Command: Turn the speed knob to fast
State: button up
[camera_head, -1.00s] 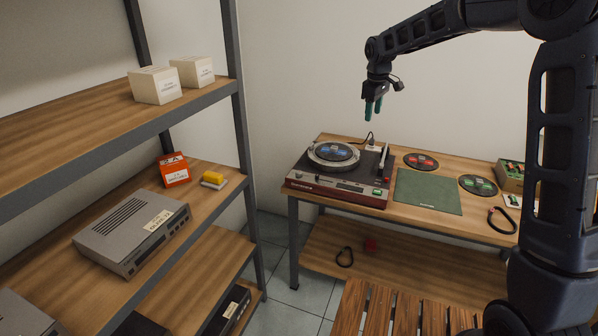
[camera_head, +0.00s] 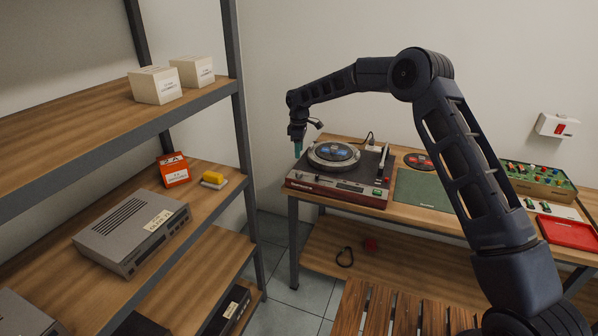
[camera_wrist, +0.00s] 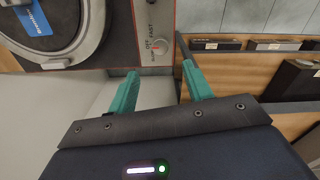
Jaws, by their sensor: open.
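The turntable (camera_head: 340,187) stands on the wooden workbench with a record on its platter. The speed knob (camera_wrist: 157,48) shows in the wrist view, small and round, on a grey panel near the turntable's edge. OFF, FAST and SLOW labels surround it; its pointer is too small to read surely. My gripper (camera_head: 298,153) is at the turntable's left end, pointing down. In the wrist view my gripper (camera_wrist: 160,70) has its two green fingers apart, with nothing between them and the knob beyond the gap. I cannot make out the knob in the head view.
A grey shelf rack (camera_head: 243,150) with boxes and devices stands left of the workbench (camera_head: 395,150). A green mat (camera_head: 420,194) lies right of the turntable. A red tray (camera_head: 568,232) is farther right. A wooden slatted surface (camera_head: 390,312) is in front.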

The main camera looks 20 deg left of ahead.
aim_at(299, 172)
notch_tip(299, 172, down, 11)
jog(key=shift+r, duration=0.15)
dwell(0.4)
jog(key=c, duration=1)
